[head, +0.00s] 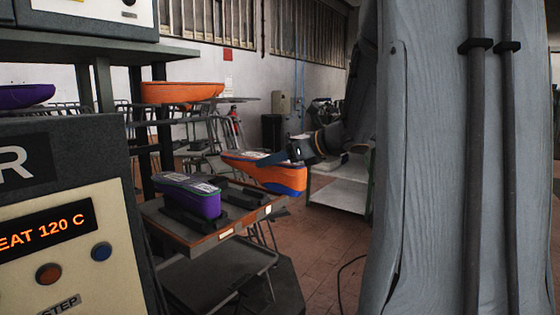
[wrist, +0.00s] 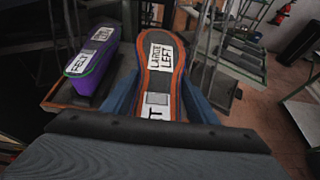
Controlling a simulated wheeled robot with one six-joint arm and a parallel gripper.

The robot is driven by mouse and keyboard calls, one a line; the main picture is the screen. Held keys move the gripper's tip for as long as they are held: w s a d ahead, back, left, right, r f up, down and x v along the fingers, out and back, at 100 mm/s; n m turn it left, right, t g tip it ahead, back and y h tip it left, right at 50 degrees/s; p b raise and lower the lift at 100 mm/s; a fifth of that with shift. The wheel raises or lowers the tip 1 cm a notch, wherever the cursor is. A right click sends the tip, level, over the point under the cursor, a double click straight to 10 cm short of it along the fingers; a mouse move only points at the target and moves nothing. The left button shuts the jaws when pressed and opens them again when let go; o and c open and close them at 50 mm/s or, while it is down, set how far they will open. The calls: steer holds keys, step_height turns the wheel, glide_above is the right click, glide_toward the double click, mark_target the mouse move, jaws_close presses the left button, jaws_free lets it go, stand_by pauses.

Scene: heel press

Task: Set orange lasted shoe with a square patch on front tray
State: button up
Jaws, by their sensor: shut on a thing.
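My gripper (head: 270,159) is shut on an orange lasted shoe (head: 287,179) with blue along its lower side. In the wrist view the held shoe (wrist: 162,50) lies sole up between the blue fingers, with white labels on it, one reading LEFT.
Black holders (head: 238,195) stand on the tray to the right of the purple shoe. Another orange shoe (head: 182,93) and a purple one (head: 25,96) are higher up at the left. The press panel (head: 60,215) fills the left; a pale table (head: 340,190) stands behind.

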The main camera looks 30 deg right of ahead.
mark_target(249, 154)
steer(key=shift+w+a+f, duration=0.1)
steer(key=shift+w+a, duration=0.6)
steer(key=shift+w, duration=1.05)
steer(key=shift+w+a+f, duration=0.15)
steer(key=shift+w+a, duration=0.6)
steer(key=shift+w, duration=1.05)
steer(key=shift+w+a+f, duration=0.1)
steer(key=shift+w+a, duration=0.6)
steer(key=shift+w, duration=1.05)
steer(key=shift+r+x, duration=0.2)
steer(key=shift+x, duration=0.65)
steer(key=shift+r+x, duration=0.2)
steer(key=shift+x, duration=0.65)
steer(key=shift+w+f+b, duration=0.15)
steer(key=shift+f+b, duration=1)
steer(key=shift+f, duration=0.3)
steer(key=shift+f+b, duration=0.65)
steer(key=shift+b, duration=0.05)
steer(key=o, duration=1.9)
steer(key=shift+f, duration=0.1)
steer(key=shift+c, duration=0.2)
steer(key=shift+f, duration=0.1)
steer(key=shift+b+v, duration=0.8)
steer(key=shift+v, duration=3.2)
steer(key=shift+a, duration=0.1)
